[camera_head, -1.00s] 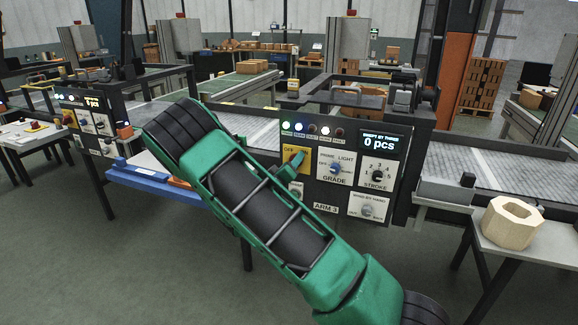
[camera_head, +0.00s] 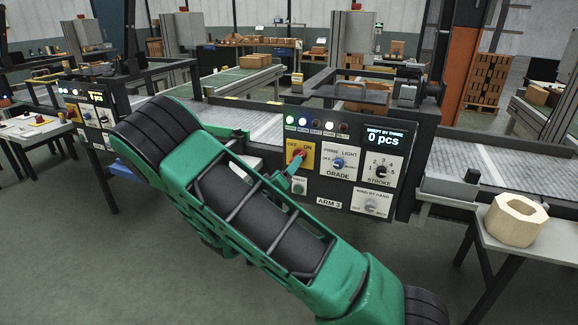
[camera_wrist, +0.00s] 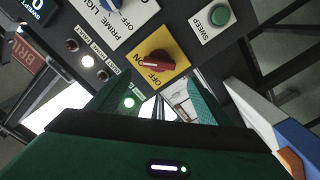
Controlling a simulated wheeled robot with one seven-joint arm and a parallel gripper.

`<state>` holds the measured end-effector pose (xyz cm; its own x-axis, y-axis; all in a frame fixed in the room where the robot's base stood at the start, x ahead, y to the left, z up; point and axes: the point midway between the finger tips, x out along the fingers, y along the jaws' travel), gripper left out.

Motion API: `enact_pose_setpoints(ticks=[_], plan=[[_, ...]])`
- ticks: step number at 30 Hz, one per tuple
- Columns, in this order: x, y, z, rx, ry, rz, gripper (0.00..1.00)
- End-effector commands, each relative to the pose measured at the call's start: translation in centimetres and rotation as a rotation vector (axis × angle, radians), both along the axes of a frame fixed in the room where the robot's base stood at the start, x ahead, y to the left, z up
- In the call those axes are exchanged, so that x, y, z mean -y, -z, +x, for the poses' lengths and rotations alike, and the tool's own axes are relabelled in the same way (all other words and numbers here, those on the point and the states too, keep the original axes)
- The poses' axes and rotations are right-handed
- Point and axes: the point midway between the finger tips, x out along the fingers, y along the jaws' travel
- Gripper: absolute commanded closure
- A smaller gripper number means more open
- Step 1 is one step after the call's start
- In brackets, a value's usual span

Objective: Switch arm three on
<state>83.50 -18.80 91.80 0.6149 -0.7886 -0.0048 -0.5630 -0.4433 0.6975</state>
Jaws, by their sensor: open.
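The arm three panel (camera_head: 328,203) carries the label ARM 3. Its yellow OFF/ON plate (camera_head: 310,155) holds a red rotary switch (camera_wrist: 158,60), partly covered in the head view. My gripper (camera_wrist: 160,88) is open and empty in the wrist view, its two green fingers pointing at the switch. The switch sits just beyond and between the fingertips, with no clear contact. I cannot tell for certain whether it points to OFF or ON. In the head view my own arm hides most of the gripper.
Beside the switch are a green SWEEP button (camera_wrist: 219,15), the blue GRADE knob (camera_head: 338,162) and the STROKE knob (camera_head: 381,171). The display (camera_head: 384,137) reads 0 pcs. A pale hollow block (camera_head: 515,220) stands on the right-hand table. A similar panel (camera_head: 95,117) is at left.

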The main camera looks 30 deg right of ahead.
Motion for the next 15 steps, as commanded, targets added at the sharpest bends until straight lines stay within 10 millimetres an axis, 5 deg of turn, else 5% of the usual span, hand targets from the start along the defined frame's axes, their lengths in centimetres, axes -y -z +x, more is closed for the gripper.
enact_pose_setpoints(ticks=[15], plan=[[-1.6,0.1,-1.3,0.000,0.002,0.001,0.28]])
